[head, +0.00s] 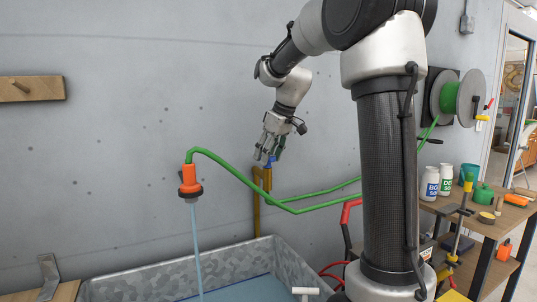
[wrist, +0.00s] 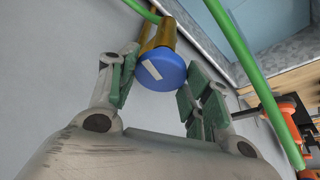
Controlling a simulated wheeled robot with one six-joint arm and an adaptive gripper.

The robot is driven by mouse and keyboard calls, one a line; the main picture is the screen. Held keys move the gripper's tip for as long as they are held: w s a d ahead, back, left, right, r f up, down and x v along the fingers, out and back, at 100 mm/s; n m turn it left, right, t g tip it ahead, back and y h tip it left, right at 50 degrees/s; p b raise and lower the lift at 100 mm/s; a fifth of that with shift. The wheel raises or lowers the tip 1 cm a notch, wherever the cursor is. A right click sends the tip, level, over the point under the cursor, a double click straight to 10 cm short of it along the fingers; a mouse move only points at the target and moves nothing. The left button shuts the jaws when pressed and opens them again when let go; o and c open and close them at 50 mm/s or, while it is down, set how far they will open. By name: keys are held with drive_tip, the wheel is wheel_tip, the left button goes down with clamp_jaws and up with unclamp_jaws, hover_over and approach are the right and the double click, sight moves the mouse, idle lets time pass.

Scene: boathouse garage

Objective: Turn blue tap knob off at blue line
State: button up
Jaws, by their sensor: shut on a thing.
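The blue tap knob (wrist: 165,72) is round with a white bar mark on its face, on a brass pipe (wrist: 165,34). My gripper (wrist: 158,85) is shut on it, with green-padded fingers on both sides. In the head view my gripper (head: 268,157) is at the wall, and the knob (head: 270,161) shows as a small blue patch. A green hose (head: 240,176) ends in an orange nozzle (head: 190,181), from which a stream of water (head: 197,245) falls into a metal trough (head: 130,287). Water (head: 245,292) stands in it, near a thin dark blue line on the inner wall.
A hose reel (head: 461,98) is on the wall at the right. A wooden shelf unit (head: 477,225) with bottles and tools stands below it. A red hose (head: 332,267) lies right of the trough. The wall left of the nozzle is mostly clear, apart from a wooden peg board (head: 45,88).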

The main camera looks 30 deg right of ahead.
drive_tip(key=shift+m, duration=0.3)
drive_tip(key=m+h, duration=0.1)
drive_tip(key=m, duration=0.2)
drive_tip(key=m+h, duration=0.1)
drive_tip(key=m, duration=0.2)
drive_tip(key=shift+a+h, duration=0.2)
drive_tip(key=shift+h, duration=0.1)
drive_tip(key=m+h, duration=0.1)
drive_tip(key=m, duration=0.2)
drive_tip(key=shift+m, duration=0.4)
drive_tip(key=shift+m+g+h, duration=0.5)
drive_tip(key=shift+m+h, duration=0.3)
drive_tip(key=shift+m, duration=1.1)
drive_tip(key=o, duration=1)
drive_tip(key=shift+a, duration=0.1)
drive_tip(key=v, duration=1.2)
